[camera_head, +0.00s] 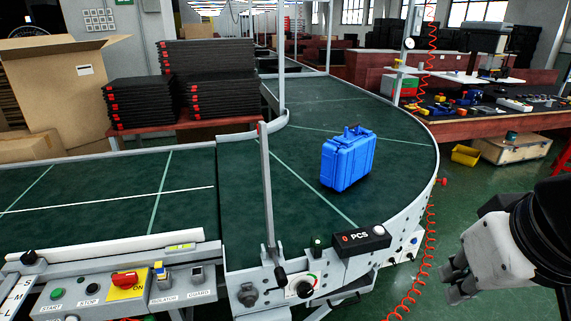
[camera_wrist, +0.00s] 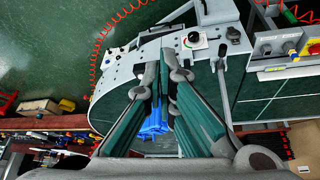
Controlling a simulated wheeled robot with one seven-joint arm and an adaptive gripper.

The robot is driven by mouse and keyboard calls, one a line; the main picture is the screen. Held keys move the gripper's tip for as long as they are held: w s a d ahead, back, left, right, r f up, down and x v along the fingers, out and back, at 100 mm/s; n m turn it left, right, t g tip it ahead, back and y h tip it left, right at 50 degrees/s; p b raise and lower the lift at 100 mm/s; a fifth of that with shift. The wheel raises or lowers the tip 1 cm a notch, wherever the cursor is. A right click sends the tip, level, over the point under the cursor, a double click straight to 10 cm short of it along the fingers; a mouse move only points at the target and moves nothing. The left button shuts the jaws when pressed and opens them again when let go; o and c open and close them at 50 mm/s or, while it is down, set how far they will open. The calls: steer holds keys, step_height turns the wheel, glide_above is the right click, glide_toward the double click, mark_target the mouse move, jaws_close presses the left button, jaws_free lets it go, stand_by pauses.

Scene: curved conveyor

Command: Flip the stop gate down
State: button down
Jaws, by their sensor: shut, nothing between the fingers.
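The stop gate (camera_head: 266,190) is a grey bar standing nearly upright at the near edge of the curved conveyor, with a black handle (camera_head: 280,276) at its base. In the wrist view a pale bar (camera_wrist: 222,92) right of the fingers appears to be the gate. My gripper (camera_head: 452,282) is off to the right of the conveyor, well apart from the gate, touching nothing. In the wrist view my gripper (camera_wrist: 164,62) is shut and empty, with its fingers over the conveyor edge in the picture.
A blue case (camera_head: 347,160) stands on the green belt (camera_head: 310,120), right of the gate. A black counter box (camera_head: 361,240) and a dial (camera_head: 304,288) sit near the gate's base. A control panel (camera_head: 110,290) is at left. A red coiled hose (camera_head: 429,245) hangs between gripper and conveyor.

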steer(key=w+d+f+n+t+b, duration=0.1)
steer(key=w+n+t, duration=0.35)
steer(key=w, duration=0.85)
steer(key=w+d+f+n+t+b, duration=0.1)
steer(key=w+n+t+b, duration=0.1)
steer(key=w+n, duration=0.75)
steer(key=w+a+f+n+y, duration=0.2)
steer(key=w+a+n+y, duration=0.15)
steer(key=w, duration=0.45)
steer(key=s+a+f+n+g+y+b, duration=0.1)
steer(key=a+f+n+g+y, duration=0.1)
steer(key=a+n+y, duration=0.3)
steer(key=s+a+f+n+g+y+b, duration=0.1)
steer(key=a+f+n+y, duration=0.4)
steer(key=a, duration=0.3)
steer(key=shift+a+f+n+g+y, duration=0.25)
steer(key=shift+a+n+g+y, duration=0.1)
steer(key=shift+n+y, duration=0.3)
